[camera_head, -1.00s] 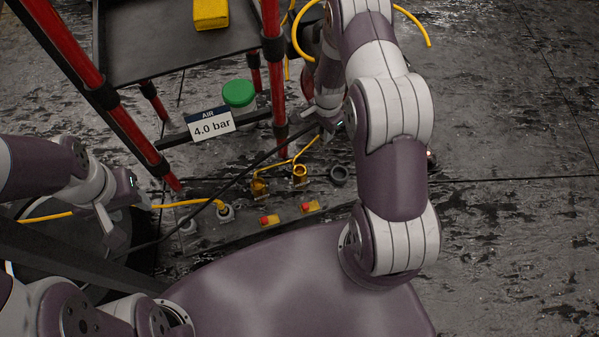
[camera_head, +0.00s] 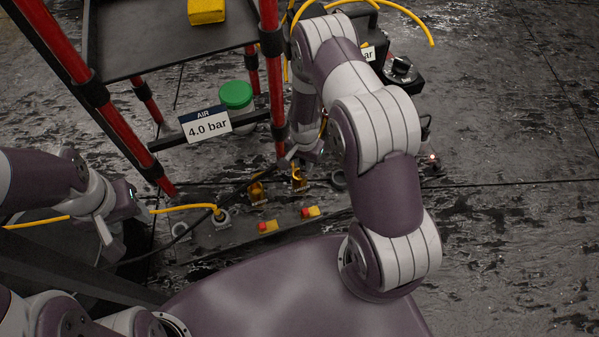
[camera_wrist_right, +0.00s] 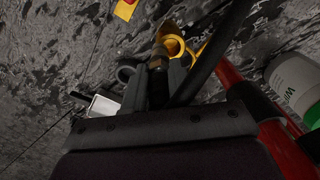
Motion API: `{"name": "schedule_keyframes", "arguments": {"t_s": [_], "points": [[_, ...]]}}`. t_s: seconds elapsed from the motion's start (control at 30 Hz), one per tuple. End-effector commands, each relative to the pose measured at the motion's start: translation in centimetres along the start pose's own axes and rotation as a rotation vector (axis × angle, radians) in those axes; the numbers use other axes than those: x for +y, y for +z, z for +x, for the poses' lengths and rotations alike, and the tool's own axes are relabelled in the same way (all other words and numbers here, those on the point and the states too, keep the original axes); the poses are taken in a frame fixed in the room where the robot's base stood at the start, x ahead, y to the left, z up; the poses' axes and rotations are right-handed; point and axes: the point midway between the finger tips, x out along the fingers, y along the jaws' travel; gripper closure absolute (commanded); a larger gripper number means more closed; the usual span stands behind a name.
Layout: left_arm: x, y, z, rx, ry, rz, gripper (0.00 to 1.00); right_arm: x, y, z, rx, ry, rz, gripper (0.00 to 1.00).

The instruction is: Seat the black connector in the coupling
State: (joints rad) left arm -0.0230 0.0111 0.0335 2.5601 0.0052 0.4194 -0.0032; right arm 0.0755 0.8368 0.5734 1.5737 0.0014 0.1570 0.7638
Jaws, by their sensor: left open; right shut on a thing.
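My right gripper (camera_head: 290,154) is shut on the black connector, low beside the red rack leg. In the right wrist view the dark connector (camera_wrist_right: 158,82) sits between the grey fingers (camera_wrist_right: 157,92), with a brass-coloured part at its far end. A black hose (camera_head: 232,190) runs from this gripper down-left across the floor plate. Grey ring-shaped couplings stand on the plate: one (camera_head: 221,217) has a yellow hose in it, another (camera_head: 181,231) is to its left. I cannot tell if the latter is empty. My left gripper (camera_head: 122,223) is open, close to the yellow hose (camera_head: 180,207).
Two brass-yellow holders (camera_head: 257,192) (camera_head: 299,178) and a dark ring (camera_head: 338,180) stand on the plate, with red-yellow blocks (camera_head: 268,227) in front. A red-legged rack (camera_head: 120,128) bears the 4.0 bar sign (camera_head: 205,124). A green-lidded jar (camera_head: 236,96) stands behind. Floor at right is mostly clear.

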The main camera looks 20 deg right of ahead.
Motion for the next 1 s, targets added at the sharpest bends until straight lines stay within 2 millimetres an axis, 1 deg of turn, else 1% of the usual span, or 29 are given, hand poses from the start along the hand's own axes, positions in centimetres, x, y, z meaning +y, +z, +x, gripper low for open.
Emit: {"name": "schedule_keyframes", "arguments": {"t_s": [0.03, 0.13, 0.17, 0.23, 0.33, 0.4, 0.53, 0.73, 0.77, 0.8, 0.83, 1.0], "points": [[0.0, 0.1, 0.9, 0.0, 0.0, 0.0, 0.5, -0.7, -0.3, 1.0, 0.0, 0.0, -0.001, 1.0], [0.0, 0.1, 1.2, 0.001, 0.0, 0.0, 0.5, -1.6, -0.6, 1.2, 0.0, 0.0, 0.0, 1.0], [0.0, 0.1, 1.4, 0.001, 0.0, 0.0, 0.5, -1.7, -0.6, 1.4, 0.0, 0.0, 0.001, 1.0], [0.0, 0.2, 2.1, 0.001, 0.0, 0.0, 0.5, -1.7, -0.6, 2.5, -0.001, 0.001, 0.001, 1.0], [0.0, 0.4, 3.6, 0.001, 0.0, 0.0, 0.5, -1.7, -0.6, 4.6, -0.001, 0.001, 0.002, 1.0], [0.0, 0.5, 4.1, 0.0, 0.0, 0.0, 0.5, -1.7, -0.6, 5.4, -0.001, 0.001, 0.002, 1.0], [0.0, 0.4, 3.6, 0.001, 0.0, 0.0, 0.5, -1.7, -0.7, 5.0, 0.0, 0.0, 0.002, 1.0], [0.0, 0.4, 3.9, 0.001, 0.0, 0.0, 0.5, -1.7, -0.6, 5.3, 0.0, 0.0, 0.002, 1.0], [0.0, 0.4, 3.8, 0.001, 0.0, 0.0, 0.5, -1.7, -0.6, 5.3, 0.0, 0.0, 0.002, 0.72], [0.0, 0.4, 3.8, 0.001, 0.0, 0.0, 0.5, -1.7, -0.6, 5.3, 0.0, 0.0, 0.002, 0.59], [0.0, 0.4, 3.8, 0.001, 0.0, 0.0, 0.5, -1.7, -0.6, 5.3, 0.0, 0.0, 0.002, 0.5], [0.0, 0.4, 3.8, 0.001, 0.0, 0.0, 0.5, -1.7, -0.6, 5.3, 0.0, 0.0, 0.002, 0.5]]}}
